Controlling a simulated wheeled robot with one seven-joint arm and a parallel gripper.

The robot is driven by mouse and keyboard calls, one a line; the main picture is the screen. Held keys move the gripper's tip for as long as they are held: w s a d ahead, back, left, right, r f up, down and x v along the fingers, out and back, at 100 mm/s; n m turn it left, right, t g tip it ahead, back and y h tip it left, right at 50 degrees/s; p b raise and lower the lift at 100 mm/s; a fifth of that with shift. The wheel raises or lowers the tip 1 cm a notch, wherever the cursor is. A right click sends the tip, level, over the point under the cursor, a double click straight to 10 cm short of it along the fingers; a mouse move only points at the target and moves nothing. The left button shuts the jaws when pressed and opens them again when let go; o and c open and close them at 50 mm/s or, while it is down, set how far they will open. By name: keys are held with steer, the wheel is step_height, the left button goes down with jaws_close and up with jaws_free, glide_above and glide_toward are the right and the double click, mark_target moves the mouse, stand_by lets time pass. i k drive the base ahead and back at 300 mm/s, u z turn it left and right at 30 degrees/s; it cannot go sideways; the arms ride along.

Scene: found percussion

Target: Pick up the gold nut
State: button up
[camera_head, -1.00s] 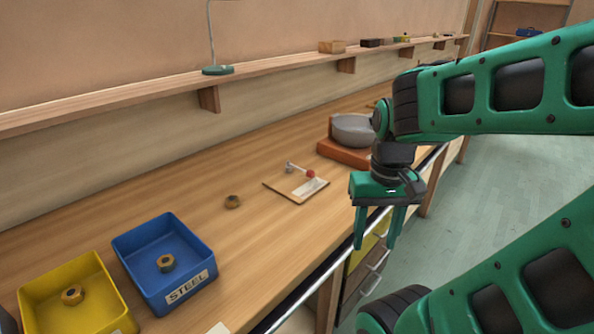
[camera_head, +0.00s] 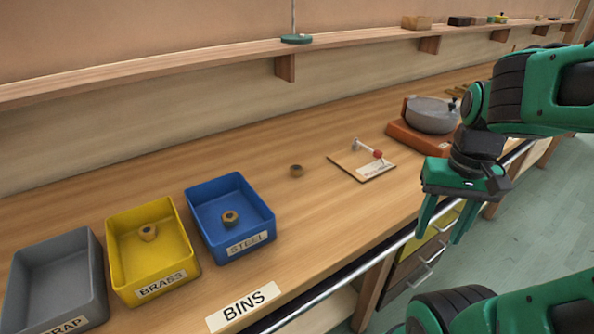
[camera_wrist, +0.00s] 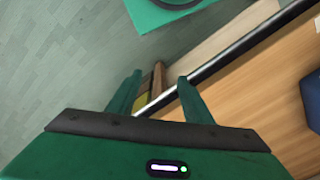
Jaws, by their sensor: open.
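Three hex nuts show in the head view, all brownish gold. One nut (camera_head: 296,170) lies on the bare wooden bench, right of the blue bin. A second nut (camera_head: 148,232) sits in the yellow bin (camera_head: 167,273) labelled BRASS. A third, darker nut (camera_head: 230,218) sits in the blue bin (camera_head: 224,252) labelled STEEL. I cannot tell by colour alone which is meant as gold. My gripper (camera_head: 440,238) is open and empty, fingers down, beyond the bench's front edge and right of all the nuts. The wrist view shows its fingers (camera_wrist: 160,77) apart with nothing between them.
A grey bin (camera_head: 82,262) labelled SCRAP stands at the left. A BINS label (camera_head: 243,306) lies near the front rail. A shelf (camera_head: 350,38) runs along the wall.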

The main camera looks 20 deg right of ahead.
mark_target(296, 171)
steer(key=u, duration=1.1)
steer(key=k, duration=0.75)
steer(key=z, duration=0.65)
steer(key=i, duration=1)
steer(key=u, duration=0.05)
